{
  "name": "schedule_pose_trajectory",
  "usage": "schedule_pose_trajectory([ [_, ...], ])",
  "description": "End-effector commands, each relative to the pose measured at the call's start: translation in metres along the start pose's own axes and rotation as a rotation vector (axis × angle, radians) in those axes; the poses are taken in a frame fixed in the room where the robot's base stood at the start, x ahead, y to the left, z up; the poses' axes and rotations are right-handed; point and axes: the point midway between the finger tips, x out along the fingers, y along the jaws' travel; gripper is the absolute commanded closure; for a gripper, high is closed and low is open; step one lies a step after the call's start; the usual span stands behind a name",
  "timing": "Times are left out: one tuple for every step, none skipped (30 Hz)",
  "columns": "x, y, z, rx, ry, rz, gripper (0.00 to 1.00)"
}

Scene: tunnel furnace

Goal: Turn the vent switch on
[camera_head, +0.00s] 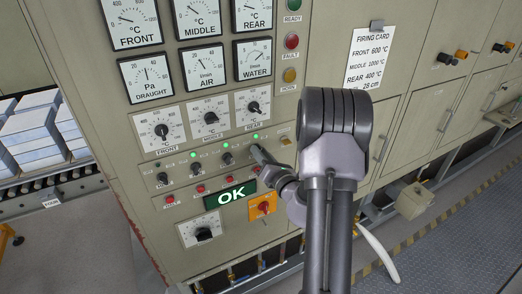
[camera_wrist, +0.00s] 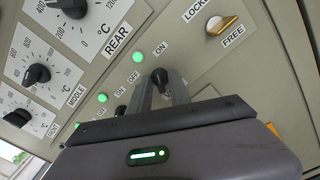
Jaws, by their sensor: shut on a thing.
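A small black switch knob (camera_wrist: 160,76) sits between the two fingertips of my gripper (camera_wrist: 163,88) in the wrist view. The fingers are closed on it from both sides. It stands beside an ON and an OFF mark, and a green lamp (camera_wrist: 138,57) near it is lit. Its name label is hidden, so I cannot read whether it says vent. In the camera_head view my gripper (camera_head: 259,152) reaches the right end of the row of small switches on the furnace panel (camera_head: 290,110) and covers the knob there.
Other small switches (camera_head: 227,158) with lit green lamps lie to the left. Large dials (camera_head: 162,131) are above. A locked/free toggle (camera_wrist: 222,25) is at upper right in the wrist view.

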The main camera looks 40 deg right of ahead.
Motion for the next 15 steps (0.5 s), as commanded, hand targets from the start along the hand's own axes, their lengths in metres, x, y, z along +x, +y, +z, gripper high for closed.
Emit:
schedule_pose_trajectory([
  [0.0004, 0.0008, 0.0012, 0.012, 0.000, 0.001, 1.00],
  [0.0003, 0.0007, 0.0010, 0.020, 0.000, 0.001, 1.00],
  [0.0003, 0.0006, 0.0008, 0.031, 0.000, 0.001, 1.00],
  [0.0003, 0.0006, 0.0008, 0.037, 0.000, 0.001, 1.00],
  [0.0004, 0.0005, 0.0007, 0.042, 0.000, 0.001, 1.00],
  [0.0004, 0.0005, 0.0006, 0.048, 0.000, 0.001, 1.00],
  [0.0004, 0.0004, 0.0006, 0.051, -0.001, 0.001, 1.00],
  [0.0004, 0.0004, 0.0006, 0.054, -0.001, 0.001, 1.00],
  [0.0004, 0.0004, 0.0005, 0.057, -0.001, 0.001, 1.00],
  [0.0004, 0.0003, 0.0005, 0.059, -0.001, 0.001, 1.00],
  [0.0004, 0.0003, 0.0005, 0.060, -0.001, 0.001, 1.00],
  [0.0004, 0.0003, 0.0004, 0.062, -0.001, 0.001, 1.00],
  [0.0004, 0.0003, 0.0004, 0.062, -0.001, 0.001, 1.00],
  [0.0004, 0.0003, 0.0004, 0.062, -0.001, 0.001, 1.00],
  [0.0005, 0.0003, 0.0004, 0.062, -0.001, 0.001, 1.00],
])
